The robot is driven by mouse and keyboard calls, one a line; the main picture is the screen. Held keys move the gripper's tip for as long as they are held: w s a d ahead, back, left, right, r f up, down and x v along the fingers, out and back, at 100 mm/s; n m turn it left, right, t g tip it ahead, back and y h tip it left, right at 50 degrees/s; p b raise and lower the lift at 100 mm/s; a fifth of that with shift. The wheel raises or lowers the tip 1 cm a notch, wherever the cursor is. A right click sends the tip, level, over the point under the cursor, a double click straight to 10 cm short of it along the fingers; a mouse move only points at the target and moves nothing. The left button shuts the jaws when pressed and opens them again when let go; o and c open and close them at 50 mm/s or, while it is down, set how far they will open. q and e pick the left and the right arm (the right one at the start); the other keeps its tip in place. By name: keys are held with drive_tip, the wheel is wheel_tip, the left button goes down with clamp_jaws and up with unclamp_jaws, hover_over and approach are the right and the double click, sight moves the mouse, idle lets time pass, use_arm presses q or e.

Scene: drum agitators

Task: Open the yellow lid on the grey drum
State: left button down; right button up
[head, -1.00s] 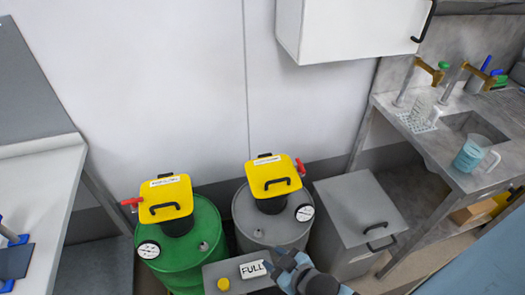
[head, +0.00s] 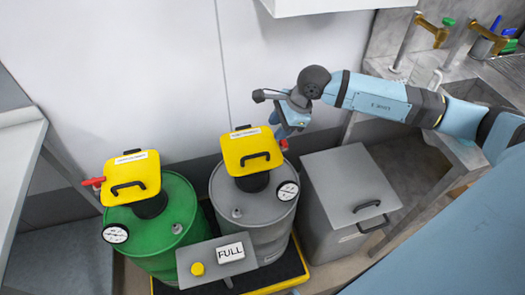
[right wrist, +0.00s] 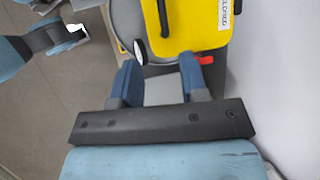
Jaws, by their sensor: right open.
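The grey drum (head: 262,210) stands behind the control box. Its yellow lid (head: 262,143) lies closed over the neck, with a black handle on top. A red lever (head: 284,144) shows at the lid's right rear. My right gripper (head: 284,130) is open and empty, just behind and right of the lid. In the right wrist view its open fingers (right wrist: 160,82) have the lid (right wrist: 190,25) and red lever (right wrist: 204,60) just beyond them. A blue and grey part at the upper left there looks like my left gripper (right wrist: 64,40); its jaws are unclear.
A green drum (head: 168,226) with its own yellow lid (head: 131,174) stands left. A control box (head: 207,262) with a FULL sign is in front. A grey bin (head: 345,190) stands right. A white cabinet (head: 330,5) hangs above; the wall is close behind.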

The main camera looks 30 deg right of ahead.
sight(257, 155)
drive_tip(key=p+x, duration=0.1)
drive_tip(key=x, duration=1.2)
drive_tip(key=shift+w+f, duration=0.15)
drive_tip(key=shift+f, duration=0.2)
clamp_jaws()
